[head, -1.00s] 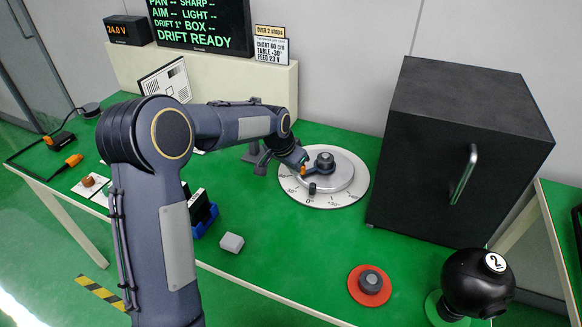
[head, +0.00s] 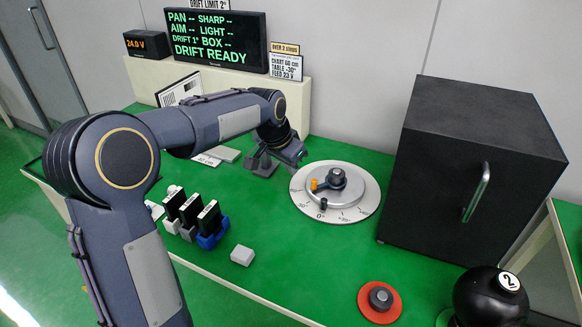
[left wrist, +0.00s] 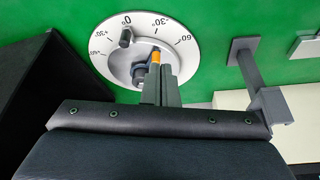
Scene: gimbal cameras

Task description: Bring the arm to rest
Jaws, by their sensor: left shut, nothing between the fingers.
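My left arm comes in from the left and bends down at the wrist over the back of the table. My left gripper (head: 301,156) is shut and empty, apart from the round turntable (head: 358,198) and to its left in the head view. In the left wrist view its closed fingers (left wrist: 161,82) overlap the near part of the dial (left wrist: 183,38); the gap is hard to judge. The turntable has a degree scale, a dark knob (head: 337,176) and an orange peg (head: 314,184). My right gripper is not in view.
A grey stand (head: 262,165) is close beside the gripper. A large black box (head: 440,185) stands right of the turntable. Dark modules (head: 189,212), a white block (head: 242,255), a red disc (head: 366,307) and a black ball (head: 480,297) are nearer.

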